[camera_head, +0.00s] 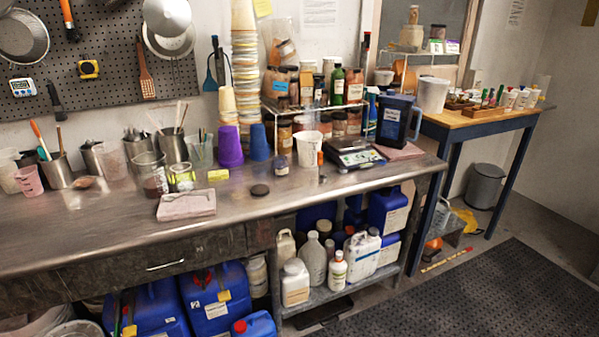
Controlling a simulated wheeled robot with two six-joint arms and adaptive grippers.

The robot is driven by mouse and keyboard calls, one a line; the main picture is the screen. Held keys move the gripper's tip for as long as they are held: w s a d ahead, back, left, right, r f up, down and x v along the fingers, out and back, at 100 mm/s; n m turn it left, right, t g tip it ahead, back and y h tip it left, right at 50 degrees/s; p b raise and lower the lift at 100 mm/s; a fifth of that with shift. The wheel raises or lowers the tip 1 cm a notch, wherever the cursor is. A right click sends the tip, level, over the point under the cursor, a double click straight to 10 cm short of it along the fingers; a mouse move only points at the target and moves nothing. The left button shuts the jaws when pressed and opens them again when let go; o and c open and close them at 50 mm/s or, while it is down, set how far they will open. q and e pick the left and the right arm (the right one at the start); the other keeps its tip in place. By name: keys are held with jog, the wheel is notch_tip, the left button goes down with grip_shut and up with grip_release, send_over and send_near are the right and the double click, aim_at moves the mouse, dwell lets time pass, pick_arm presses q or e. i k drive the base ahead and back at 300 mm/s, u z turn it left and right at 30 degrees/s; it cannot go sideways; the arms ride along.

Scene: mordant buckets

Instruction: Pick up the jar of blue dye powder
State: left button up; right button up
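Neither of my grippers is in view.
A white tub (308,149), an orange-capped bottle (320,158) and a scale (354,152) stand right of the jar. Purple (230,147) and blue cups (259,142) stand behind left. A folded cloth (186,205) lies front left. The bench front is mostly clear.

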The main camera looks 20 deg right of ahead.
aim_at(280, 166)
jog(key=z, duration=0.25)
jog(key=k, duration=0.4)
jog(key=z, duration=1.55)
jog(key=i, duration=2.05)
jog(key=u, duration=0.65)
